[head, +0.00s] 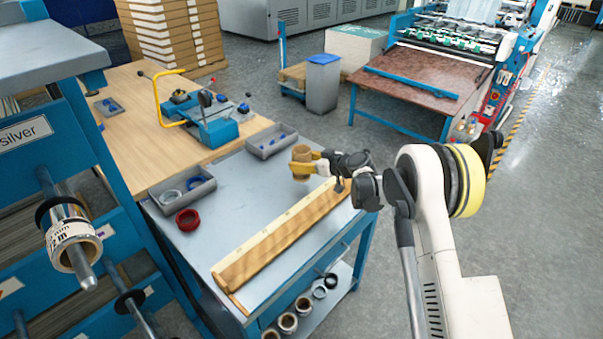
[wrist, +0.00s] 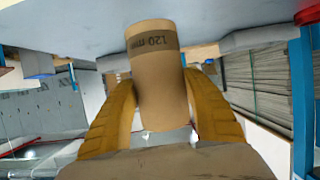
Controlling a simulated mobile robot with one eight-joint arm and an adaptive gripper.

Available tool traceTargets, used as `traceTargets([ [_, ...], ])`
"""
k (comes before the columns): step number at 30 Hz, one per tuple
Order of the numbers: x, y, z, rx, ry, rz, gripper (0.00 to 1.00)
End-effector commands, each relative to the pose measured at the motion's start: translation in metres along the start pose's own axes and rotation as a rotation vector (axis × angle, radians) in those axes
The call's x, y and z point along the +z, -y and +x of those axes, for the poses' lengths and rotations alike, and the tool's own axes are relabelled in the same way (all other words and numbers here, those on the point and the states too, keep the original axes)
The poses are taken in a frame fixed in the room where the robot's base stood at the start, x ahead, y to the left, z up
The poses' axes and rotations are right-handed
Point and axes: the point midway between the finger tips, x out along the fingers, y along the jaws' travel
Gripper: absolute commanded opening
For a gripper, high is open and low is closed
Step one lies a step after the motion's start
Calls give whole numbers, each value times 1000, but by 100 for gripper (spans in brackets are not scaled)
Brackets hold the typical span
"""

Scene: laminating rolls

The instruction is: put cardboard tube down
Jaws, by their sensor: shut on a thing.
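A short brown cardboard tube (head: 305,152) stands about upright in my gripper (head: 302,168), over the far right part of the grey workbench top (head: 240,200). In the wrist view the tube (wrist: 158,75) has a dark printed band reading "120 mm". The yellow fingers of my gripper (wrist: 160,105) lie on either side of the tube and are shut on it.
A wooden ruler-edged board (head: 285,235) lies just in front of the tube. Grey bins (head: 272,141) (head: 186,196) and a red ring (head: 187,219) sit behind and left. Several tubes (head: 288,322) stand on the lower shelf. Bare bench lies left of the gripper.

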Motion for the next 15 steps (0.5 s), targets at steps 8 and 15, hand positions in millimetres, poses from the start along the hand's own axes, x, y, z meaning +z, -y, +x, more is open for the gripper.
traceTargets([
  [8,36,0,14,0,0,1,26],
  [15,35,0,14,0,0,1,26],
])
